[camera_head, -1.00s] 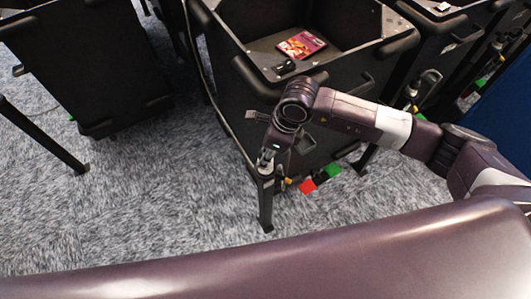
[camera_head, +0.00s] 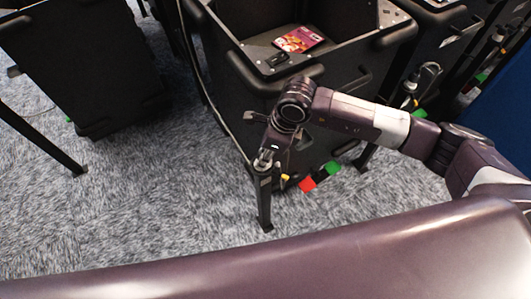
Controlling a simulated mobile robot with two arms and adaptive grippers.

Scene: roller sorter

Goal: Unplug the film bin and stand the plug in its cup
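The black film bin (camera_head: 325,85) stands on legs in the centre. A small black fitting (camera_head: 278,59) sits on its near rim. My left gripper is not in view.
A flat printed case (camera_head: 298,39) lies inside the bin. Red (camera_head: 307,185) and green (camera_head: 333,168) tags hang low beside its leg. Other black bins stand at left (camera_head: 85,65) and right (camera_head: 440,35). The grey carpet (camera_head: 170,190) in front is clear.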

